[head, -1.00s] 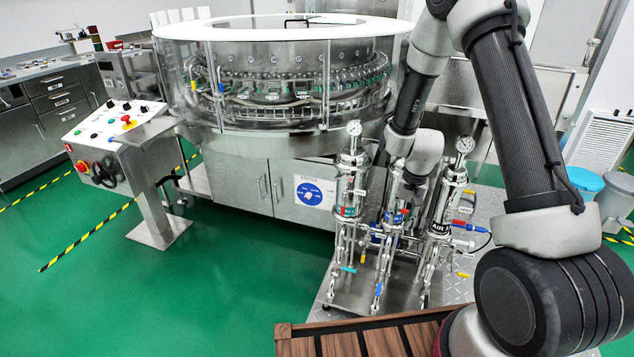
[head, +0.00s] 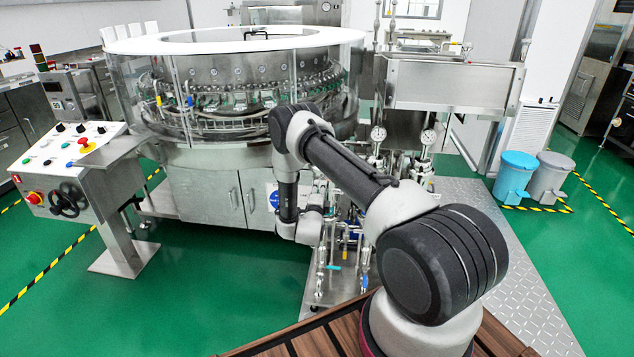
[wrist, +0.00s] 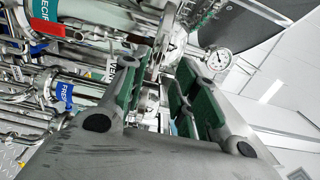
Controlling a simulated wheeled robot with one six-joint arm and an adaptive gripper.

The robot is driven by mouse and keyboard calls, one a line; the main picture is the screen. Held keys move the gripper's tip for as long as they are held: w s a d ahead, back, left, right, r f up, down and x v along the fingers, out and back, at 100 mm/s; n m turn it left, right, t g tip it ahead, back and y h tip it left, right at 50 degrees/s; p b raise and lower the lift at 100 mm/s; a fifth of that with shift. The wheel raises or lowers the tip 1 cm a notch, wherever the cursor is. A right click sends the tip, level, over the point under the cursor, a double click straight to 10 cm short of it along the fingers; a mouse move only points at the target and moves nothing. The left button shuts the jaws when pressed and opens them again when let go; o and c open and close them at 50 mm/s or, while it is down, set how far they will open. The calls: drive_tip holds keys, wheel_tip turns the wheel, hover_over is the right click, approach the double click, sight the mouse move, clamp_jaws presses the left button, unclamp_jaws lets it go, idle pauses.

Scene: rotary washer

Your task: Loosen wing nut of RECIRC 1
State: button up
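The filter housings (head: 352,238) stand on the skid in front of the washer, partly hidden by my arm in the head view. The wing nut itself is not clearly distinguishable. In the head view the gripper is hidden behind my arm.
A pressure gauge (wrist: 218,59) sits right of the fingers in the wrist view. A blue "FRESH" tag (wrist: 65,95) and several pipes crowd the left. The round washer (head: 240,100) and control console (head: 75,165) stand behind and left. Green floor is clear at front left.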

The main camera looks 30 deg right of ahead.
drive_tip(key=x, duration=0.7)
drive_tip(key=shift+w+d, duration=0.2)
drive_tip(key=shift+d, duration=0.05)
drive_tip(key=shift+c, duration=0.3)
clamp_jaws()
